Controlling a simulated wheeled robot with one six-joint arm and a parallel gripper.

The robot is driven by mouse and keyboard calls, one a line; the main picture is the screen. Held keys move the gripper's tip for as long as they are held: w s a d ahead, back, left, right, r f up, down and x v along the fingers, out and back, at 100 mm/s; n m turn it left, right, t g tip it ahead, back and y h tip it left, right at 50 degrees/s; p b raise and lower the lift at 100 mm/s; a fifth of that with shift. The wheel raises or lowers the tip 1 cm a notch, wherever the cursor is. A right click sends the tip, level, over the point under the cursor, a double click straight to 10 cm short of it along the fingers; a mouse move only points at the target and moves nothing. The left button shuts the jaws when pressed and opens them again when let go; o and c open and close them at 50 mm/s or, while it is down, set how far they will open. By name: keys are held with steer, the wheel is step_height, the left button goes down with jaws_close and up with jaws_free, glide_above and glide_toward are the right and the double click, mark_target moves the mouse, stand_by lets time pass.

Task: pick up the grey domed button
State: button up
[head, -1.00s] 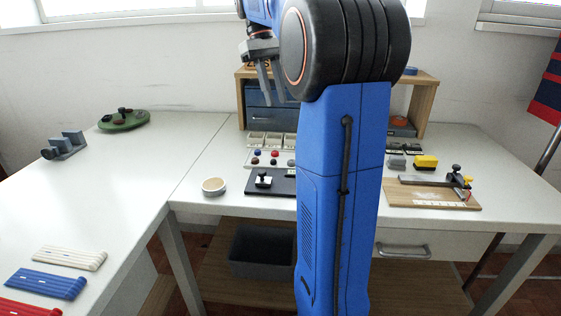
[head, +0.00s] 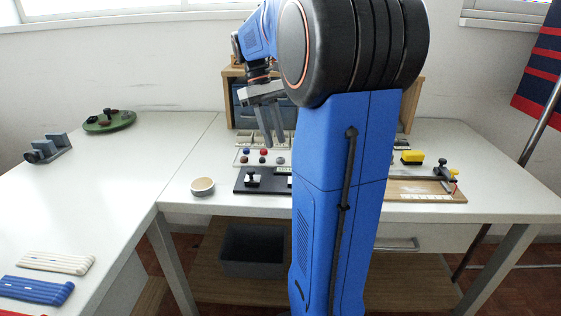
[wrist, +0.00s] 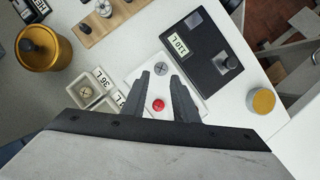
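The grey domed button (head: 280,160) sits on the white button tray (head: 237,158), at its right side in the head view. In the wrist view the grey button (wrist: 161,69), with a cross mark on top, lies just ahead of and between the fingertips. My gripper (head: 271,142) is open and empty, pointing down above the tray; it also shows in the wrist view (wrist: 162,78). A red button (wrist: 158,105) shows between the fingers in the wrist view. Other buttons on the tray are hidden there by the fingers.
A black plate (wrist: 217,75) with a knob lies beside the tray. Small white bins (wrist: 97,100) stand on its other side. A round cup (head: 202,186) is left of the plate. A gold round container (wrist: 47,52) is at the wrist view's upper left.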

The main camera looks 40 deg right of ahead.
mark_target(281, 160)
steer(key=shift+x, duration=2.3)
steer(key=shift+a, duration=0.1)
steer(key=shift+c, duration=0.5)
jaws_close()
